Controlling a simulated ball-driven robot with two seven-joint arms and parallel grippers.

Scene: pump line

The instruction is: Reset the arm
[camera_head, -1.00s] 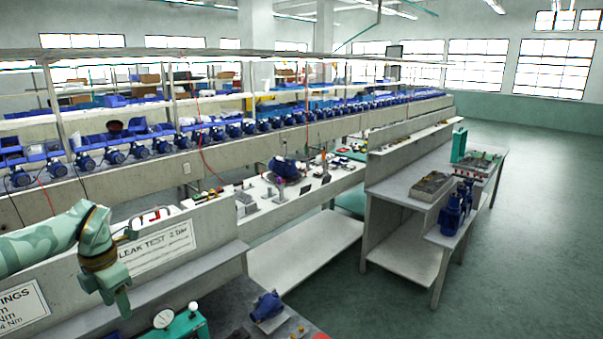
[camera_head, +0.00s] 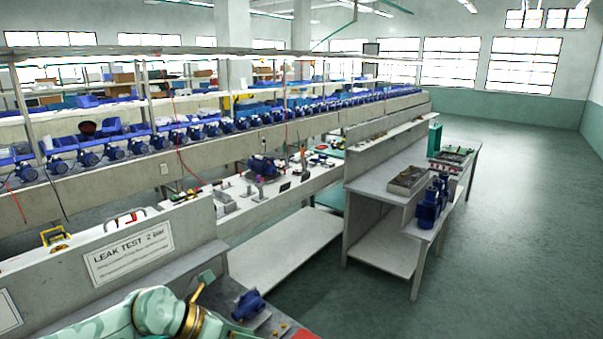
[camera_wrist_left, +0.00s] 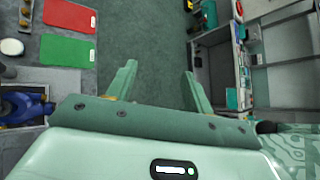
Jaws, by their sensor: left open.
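My left arm (camera_head: 150,312) is low at the bottom left of the head view, over the near bench. Its gripper (camera_head: 204,284) shows only in part there. In the left wrist view the two green fingers of the left gripper (camera_wrist_left: 159,84) stand apart with nothing between them, over green floor. A blue pump (camera_head: 248,305) sits on the bench just right of the arm in the head view. A blue part (camera_wrist_left: 22,106) also shows at the left edge of the wrist view, apart from the fingers. My right gripper is not in view.
A red mat (camera_wrist_left: 70,15) and a green mat (camera_wrist_left: 67,50) lie on the bench left of the fingers. A panel with a leak test sign (camera_head: 128,252) stands behind the arm. A grey workbench (camera_head: 385,190) stands to the right, with open floor (camera_head: 520,220) beyond.

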